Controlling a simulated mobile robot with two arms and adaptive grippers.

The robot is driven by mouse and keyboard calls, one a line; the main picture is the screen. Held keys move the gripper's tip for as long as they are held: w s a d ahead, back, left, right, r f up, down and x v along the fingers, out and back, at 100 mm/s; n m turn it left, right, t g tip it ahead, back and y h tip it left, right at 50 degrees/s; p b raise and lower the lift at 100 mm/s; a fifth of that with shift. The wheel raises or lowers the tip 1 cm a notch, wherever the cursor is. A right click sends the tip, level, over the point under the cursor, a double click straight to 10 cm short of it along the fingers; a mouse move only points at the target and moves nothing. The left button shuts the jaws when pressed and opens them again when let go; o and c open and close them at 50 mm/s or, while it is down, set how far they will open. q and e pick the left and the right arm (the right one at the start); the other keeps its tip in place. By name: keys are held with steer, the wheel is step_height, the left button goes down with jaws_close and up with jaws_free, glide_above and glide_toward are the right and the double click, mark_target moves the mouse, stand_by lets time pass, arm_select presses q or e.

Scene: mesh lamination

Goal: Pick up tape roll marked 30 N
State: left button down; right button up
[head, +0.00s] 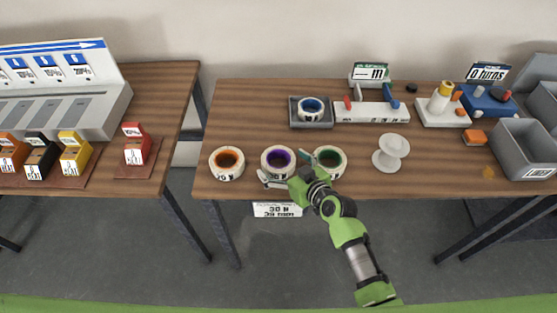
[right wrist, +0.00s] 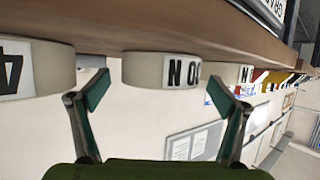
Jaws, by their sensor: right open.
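Three white tape rolls stand in a row near the front edge of the table: one with an orange core (head: 227,177), one with a purple core (head: 265,165), one with a green core (head: 341,166). My right gripper (head: 284,169) is open just in front of the purple-core roll. In the right wrist view, which is upside down, a roll (right wrist: 146,70) with an upside-down "N" and "0" on its label shows between and beyond the open fingers (right wrist: 168,98), apart from them. Its last digit is hard to read. My left gripper is not in view.
The wooden table (head: 245,120) also holds a white spool (head: 390,153) to the right, a grey tray with a blue-core roll (head: 311,109) behind, and a grey bin (head: 522,150) at far right. A left table (head: 150,85) carries several coloured boxes.

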steer(key=shift+x, duration=1)
steer(key=c, duration=1.4)
steer(key=shift+o, duration=0.2)
steer(key=shift+r, duration=0.1)
